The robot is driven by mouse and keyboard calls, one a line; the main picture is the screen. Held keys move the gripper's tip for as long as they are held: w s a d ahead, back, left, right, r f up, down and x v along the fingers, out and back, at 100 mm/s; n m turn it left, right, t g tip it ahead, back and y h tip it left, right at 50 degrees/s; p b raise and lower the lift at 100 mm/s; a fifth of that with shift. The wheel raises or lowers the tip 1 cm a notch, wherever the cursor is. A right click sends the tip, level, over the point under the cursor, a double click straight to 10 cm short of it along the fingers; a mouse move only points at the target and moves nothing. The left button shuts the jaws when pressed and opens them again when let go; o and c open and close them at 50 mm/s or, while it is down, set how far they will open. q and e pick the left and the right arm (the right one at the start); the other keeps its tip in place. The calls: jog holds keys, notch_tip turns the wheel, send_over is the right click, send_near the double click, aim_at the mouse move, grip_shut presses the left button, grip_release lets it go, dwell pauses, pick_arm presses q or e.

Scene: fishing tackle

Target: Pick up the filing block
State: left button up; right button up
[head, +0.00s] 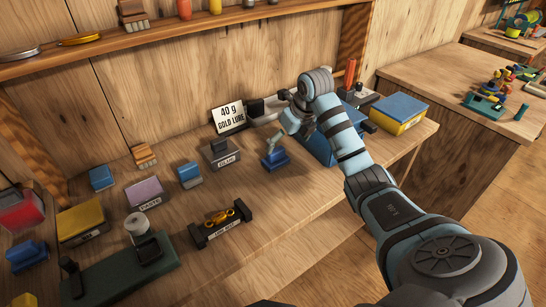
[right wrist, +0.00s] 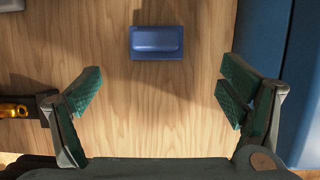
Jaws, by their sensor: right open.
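A small blue block with a raised ridge on top, which looks like the filing block (head: 276,159), sits on the wooden bench near the middle. In the right wrist view the blue block (right wrist: 157,42) lies at the top, roughly centred between the fingers and beyond them. My right gripper (head: 286,139) is above the bench by the block, and its arm hides part of the area. In the right wrist view my right gripper (right wrist: 160,95) is wide open, with bare wood between its teal fingers. My left gripper is not in view.
A large blue box (head: 317,150) stands close to the right of the block. A grey labelled box (head: 221,153) and a black holder with a gold lure (head: 222,223) are to its left. A "40 g gold lure" sign (head: 229,117) stands behind. Bare bench lies in front.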

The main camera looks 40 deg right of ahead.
aim_at(278, 151)
jog(key=x, duration=0.3)
jog(key=shift+a+f, duration=0.1)
jog(key=shift+f, duration=0.25)
jog(key=x, duration=0.3)
jog(key=w+b+x, duration=0.1)
jog(key=x, duration=0.2)
jog(key=shift+a, duration=0.2)
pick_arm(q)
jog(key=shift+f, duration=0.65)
pick_arm(e)
jog(key=shift+r, duration=0.15)
jog(key=shift+c, duration=0.2)
jog(key=c, duration=1.4)
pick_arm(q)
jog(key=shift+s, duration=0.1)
pick_arm(e)
jog(key=shift+o, duration=0.2)
pick_arm(q)
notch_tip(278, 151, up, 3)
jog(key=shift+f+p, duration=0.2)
jog(key=shift+p, duration=1.05)
pick_arm(e)
notch_tip(278, 151, up, 20)
